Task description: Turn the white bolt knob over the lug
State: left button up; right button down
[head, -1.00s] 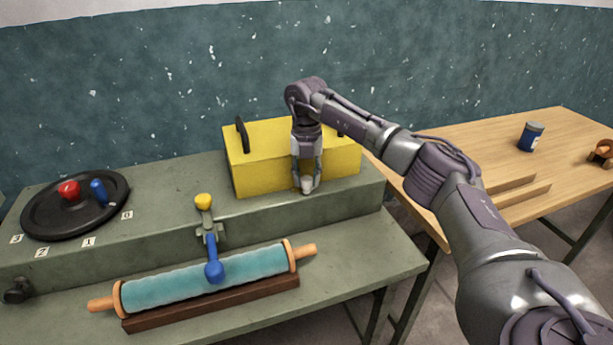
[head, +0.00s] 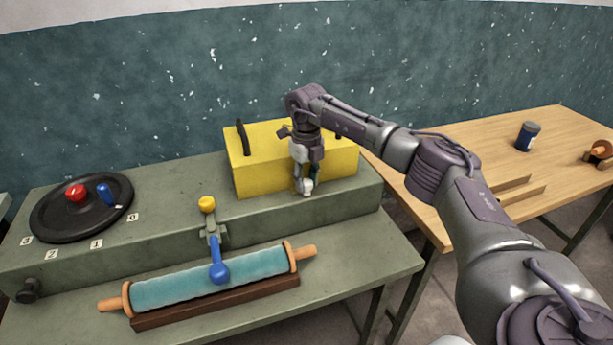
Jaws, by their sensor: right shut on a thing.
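The white bolt knob (head: 307,187) sits low on the front of the yellow box (head: 262,178). My right gripper (head: 307,184) points down and is shut on the knob, its fingers on either side of it. The fingers hide much of the knob, and I cannot make out the lug or the bolt behind them. My left gripper is not in the head view.
Left on the green bench (head: 165,195) is a black turntable (head: 85,222) with a red knob and a blue peg. A blue-handled lever (head: 218,272) hangs before a teal roller (head: 180,285). A wooden table (head: 480,140) with a blue can (head: 527,136) stands right.

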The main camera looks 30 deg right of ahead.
aim_at(307, 181)
jog(key=shift+n, duration=0.9)
jog(key=c, duration=0.8)
grip_release()
jog(key=shift+o, duration=0.2)
notch_tip(307, 181, up, 12)
jog(key=shift+f, duration=0.1)
